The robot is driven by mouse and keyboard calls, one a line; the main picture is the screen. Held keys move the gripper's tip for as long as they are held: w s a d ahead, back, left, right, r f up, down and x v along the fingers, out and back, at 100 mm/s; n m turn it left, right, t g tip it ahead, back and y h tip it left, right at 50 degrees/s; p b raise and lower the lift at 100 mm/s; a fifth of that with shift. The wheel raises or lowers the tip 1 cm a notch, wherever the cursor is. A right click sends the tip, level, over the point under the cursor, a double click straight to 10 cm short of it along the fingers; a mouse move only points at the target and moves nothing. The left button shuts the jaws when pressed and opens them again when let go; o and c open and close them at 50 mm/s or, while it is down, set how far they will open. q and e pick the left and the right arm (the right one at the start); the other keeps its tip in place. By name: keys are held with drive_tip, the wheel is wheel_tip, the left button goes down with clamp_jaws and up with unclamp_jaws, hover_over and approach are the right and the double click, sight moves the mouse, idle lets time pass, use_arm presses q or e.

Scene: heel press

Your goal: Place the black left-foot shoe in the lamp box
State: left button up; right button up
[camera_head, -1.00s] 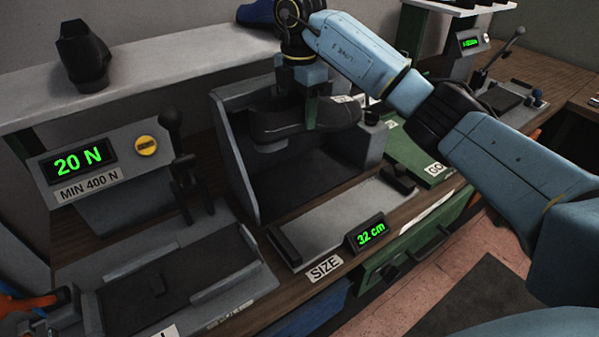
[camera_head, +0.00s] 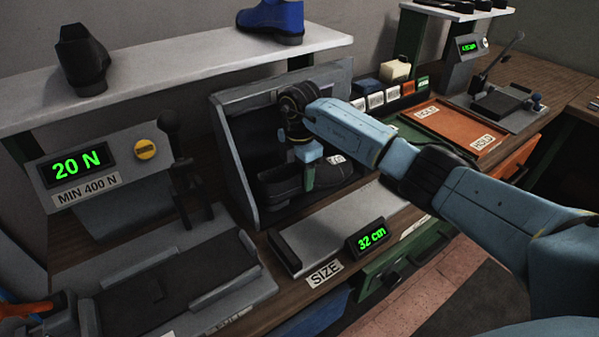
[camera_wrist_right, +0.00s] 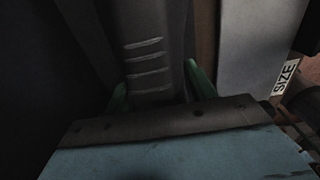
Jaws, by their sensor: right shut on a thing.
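The black shoe (camera_head: 330,174) is in my right gripper (camera_head: 308,178), whose green fingers are shut on it. It is inside the open front of the grey lamp box (camera_head: 233,150), low and near its dark floor; I cannot tell whether it touches the floor. The toe points right and a small pale label shows on its upper. In the right wrist view the dark shoe (camera_wrist_right: 148,55), with several pale ridges, sits between the green fingertips (camera_wrist_right: 158,90). My gripper and wrist hide part of the shoe and box.
A size gauge (camera_head: 330,225) reading 32 cm stands in front of the box. A press (camera_head: 85,180) reading 20 N is at left. Another black shoe (camera_head: 83,62) and a blue shoe (camera_head: 272,20) are on the shelf (camera_head: 180,62). An orange tray (camera_head: 452,125) lies at right.

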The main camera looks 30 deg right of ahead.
drive_tip(key=shift+r, duration=0.1)
drive_tip(key=o, duration=1.4)
wheel_tip(320, 180, up, 12)
